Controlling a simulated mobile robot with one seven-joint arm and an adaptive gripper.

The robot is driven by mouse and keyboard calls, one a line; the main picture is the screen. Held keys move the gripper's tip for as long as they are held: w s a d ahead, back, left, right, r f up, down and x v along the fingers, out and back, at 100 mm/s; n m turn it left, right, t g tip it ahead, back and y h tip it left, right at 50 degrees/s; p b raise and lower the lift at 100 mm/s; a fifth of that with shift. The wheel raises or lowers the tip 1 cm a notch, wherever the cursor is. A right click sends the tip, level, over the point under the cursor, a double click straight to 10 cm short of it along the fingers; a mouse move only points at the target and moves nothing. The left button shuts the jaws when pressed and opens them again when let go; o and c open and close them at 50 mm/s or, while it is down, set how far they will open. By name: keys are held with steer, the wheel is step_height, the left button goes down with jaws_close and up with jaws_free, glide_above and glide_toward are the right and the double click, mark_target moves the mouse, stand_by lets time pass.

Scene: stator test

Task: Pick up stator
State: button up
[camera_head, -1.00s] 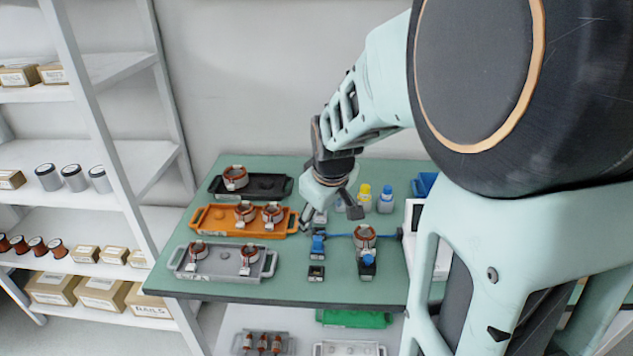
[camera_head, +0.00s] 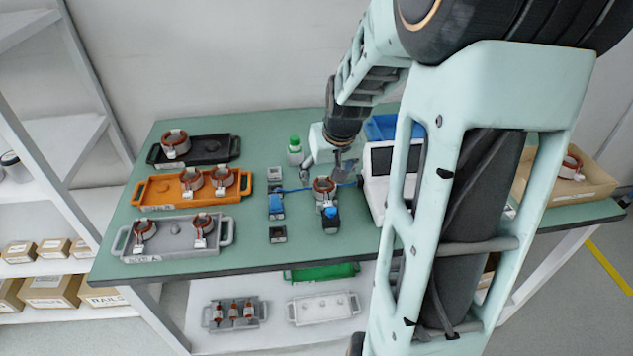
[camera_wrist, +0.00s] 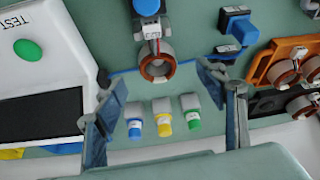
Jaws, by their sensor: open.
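A copper-wound stator (camera_head: 323,187) sits in the test fixture on the green table; it shows as a ring in the wrist view (camera_wrist: 145,68). Two stators are on the orange tray (camera_head: 160,206), two on the grey tray (camera_head: 168,253), and one on the black tray (camera_head: 212,157). Another stator (camera_head: 571,163) lies in a cardboard box at the right. My gripper (camera_head: 328,168) is open and empty, above and behind the fixture stator. In the wrist view the fingers (camera_wrist: 158,82) are wide apart, with that stator ahead, between their tips in the picture.
A white tester (camera_wrist: 42,60) with a screen and green button stands close beside the fixture. Blue, yellow and green-capped bottles (camera_wrist: 163,118) stand behind it. A blue clamp (camera_head: 275,205) stands left of the fixture. A blue bin (camera_head: 382,127) is behind the tester.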

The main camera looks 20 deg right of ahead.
mark_target(325, 185)
steer(key=shift+d+b+x, duration=0.15)
steer(key=shift+b+x, duration=0.1)
steer(key=shift+x, duration=1.45)
steer(key=shift+d+b+x, duration=0.15)
steer(key=shift+b+x, duration=0.05)
steer(key=shift+x, duration=1.5)
steer(key=c, duration=1.6)
steer(key=shift+r, duration=0.15)
